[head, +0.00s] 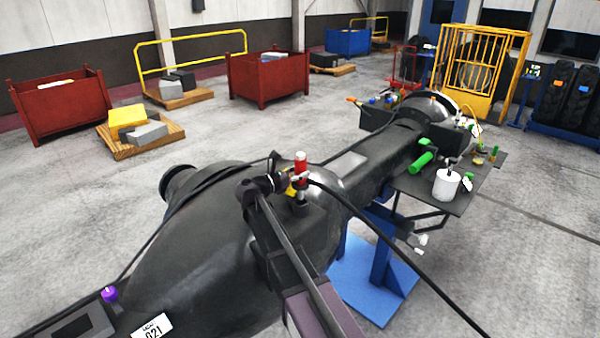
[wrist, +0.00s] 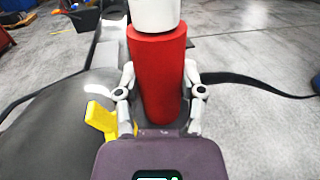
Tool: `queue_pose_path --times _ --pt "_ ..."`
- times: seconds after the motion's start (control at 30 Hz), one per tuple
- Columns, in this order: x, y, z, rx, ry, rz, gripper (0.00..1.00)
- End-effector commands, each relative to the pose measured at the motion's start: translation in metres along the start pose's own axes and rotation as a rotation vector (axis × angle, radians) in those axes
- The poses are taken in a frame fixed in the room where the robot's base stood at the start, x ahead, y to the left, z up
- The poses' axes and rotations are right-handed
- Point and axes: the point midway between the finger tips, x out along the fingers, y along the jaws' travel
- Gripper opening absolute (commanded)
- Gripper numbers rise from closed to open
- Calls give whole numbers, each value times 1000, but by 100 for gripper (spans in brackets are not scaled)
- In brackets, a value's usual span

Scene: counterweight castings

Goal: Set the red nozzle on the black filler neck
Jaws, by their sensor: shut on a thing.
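The red nozzle (head: 301,168), a red cylinder with a white top, stands about upright above the black axle housing. My gripper (head: 298,182) is shut on it. In the wrist view the red nozzle (wrist: 158,75) stands between the two grey fingers of my gripper (wrist: 160,92), one on each side.
A yellow part (wrist: 102,118) is close left of the nozzle on the black housing (head: 215,250). A black hose (head: 370,225) runs past on the right. A purple knob (head: 109,294) is at lower left. A side shelf (head: 440,192) carries a white canister (head: 446,186) and a green cylinder (head: 421,163).

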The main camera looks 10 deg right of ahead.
Motion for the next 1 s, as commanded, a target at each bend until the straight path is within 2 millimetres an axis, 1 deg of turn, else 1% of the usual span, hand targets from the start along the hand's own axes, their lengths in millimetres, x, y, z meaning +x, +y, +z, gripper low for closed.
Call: queue_pose_path --times 1.0 --pt "0 0 -17 0 -2 0 19"
